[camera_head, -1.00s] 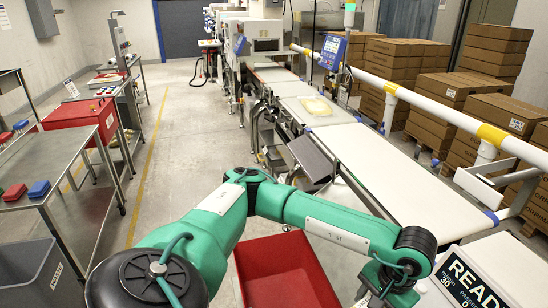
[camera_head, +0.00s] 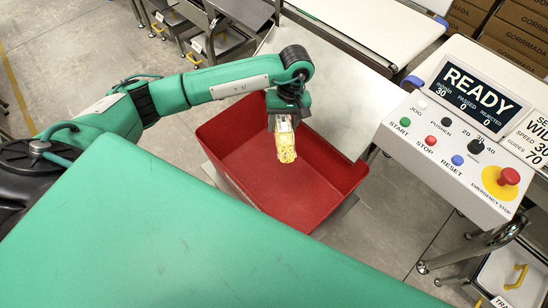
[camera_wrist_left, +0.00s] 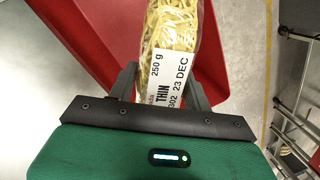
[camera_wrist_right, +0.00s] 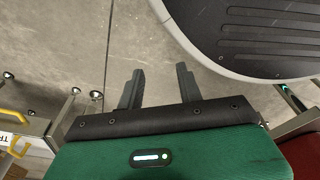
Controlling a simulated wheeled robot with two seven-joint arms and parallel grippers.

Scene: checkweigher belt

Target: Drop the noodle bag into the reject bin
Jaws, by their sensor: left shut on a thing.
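The noodle bag (camera_head: 286,150) is a clear packet of yellow noodles with a white label. My left gripper (camera_head: 284,122) is shut on it and holds it hanging over the red reject bin (camera_head: 345,176). In the left wrist view the noodle bag (camera_wrist_left: 178,30) sits between the fingers of the left gripper (camera_wrist_left: 168,88), its label reading "THIN" and "250 g". The red bin (camera_wrist_left: 95,40) lies behind it in that view. The bin's visible floor is empty. My right gripper (camera_wrist_right: 158,85) is open and empty over the floor in the right wrist view.
A control panel (camera_head: 455,150) with a "READY" screen and a red emergency stop button (camera_head: 508,176) stands right of the bin. A light grey sloping plate (camera_head: 325,90) is behind the bin. The conveyor belt (camera_head: 370,25) runs beyond it. Bare floor lies to the bin's lower right.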

